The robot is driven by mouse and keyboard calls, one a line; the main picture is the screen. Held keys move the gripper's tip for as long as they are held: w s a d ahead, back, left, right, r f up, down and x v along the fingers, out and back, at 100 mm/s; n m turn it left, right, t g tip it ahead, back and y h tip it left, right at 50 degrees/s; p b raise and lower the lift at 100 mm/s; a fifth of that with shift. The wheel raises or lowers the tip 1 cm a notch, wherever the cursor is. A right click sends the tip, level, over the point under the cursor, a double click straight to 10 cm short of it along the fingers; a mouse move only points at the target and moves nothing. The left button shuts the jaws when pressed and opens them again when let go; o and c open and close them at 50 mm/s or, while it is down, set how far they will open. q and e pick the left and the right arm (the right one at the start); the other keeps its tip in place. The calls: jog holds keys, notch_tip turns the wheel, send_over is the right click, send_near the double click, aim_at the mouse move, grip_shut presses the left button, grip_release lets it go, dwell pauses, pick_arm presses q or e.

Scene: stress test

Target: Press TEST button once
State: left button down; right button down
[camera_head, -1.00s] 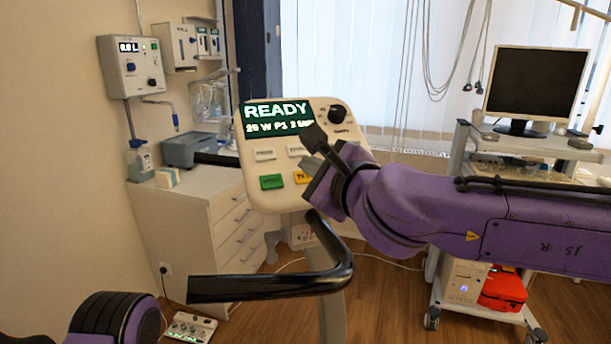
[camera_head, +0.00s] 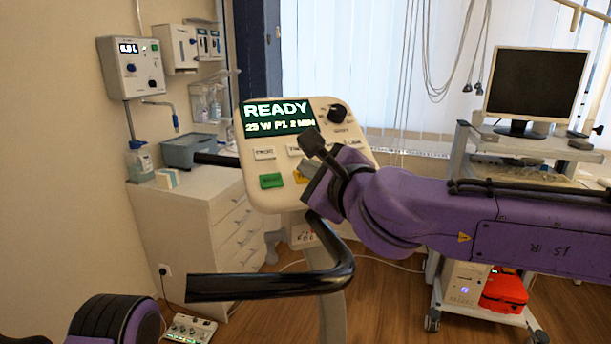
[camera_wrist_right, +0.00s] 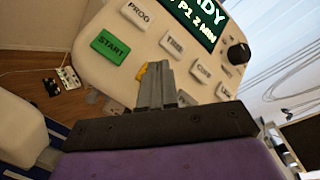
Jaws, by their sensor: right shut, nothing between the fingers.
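The white console (camera_head: 262,192) has a dark screen (camera_head: 278,118) reading READY, with a power and program line below. The yellow TEST button (camera_head: 298,178) is right of the green START button (camera_head: 271,181) and mostly covered by my right gripper (camera_head: 306,172). In the right wrist view, my right gripper (camera_wrist_right: 154,70) is shut and empty, its fingertips over the yellow button (camera_wrist_right: 141,73), of which only a sliver shows. I cannot tell whether the fingertips touch it. My left gripper is out of view; part of my left arm shows at the lower left.
Other console buttons, such as PROG (camera_wrist_right: 137,13) and TIME (camera_wrist_right: 174,43), lie close to the fingers. A black knob (camera_head: 337,115) sits at the upper right of the console. A black handlebar (camera_head: 270,287) crosses below. A monitor cart (camera_head: 460,170) stands on the right.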

jog(key=shift+w+f, duration=0.1)
jog(key=shift+f, duration=0.05)
dwell(0.5)
jog(key=shift+s+d+r+p, duration=0.15)
jog(key=shift+s+r+p, duration=0.3)
jog(key=shift+r, duration=0.2)
jog(key=s+r+p, duration=0.1)
jog(key=r, duration=0.1)
jog(key=s+d+r+p, duration=0.1)
jog(key=s+r+p, duration=0.1)
jog(key=shift+d, duration=0.1)
jog(key=shift+w, duration=0.1)
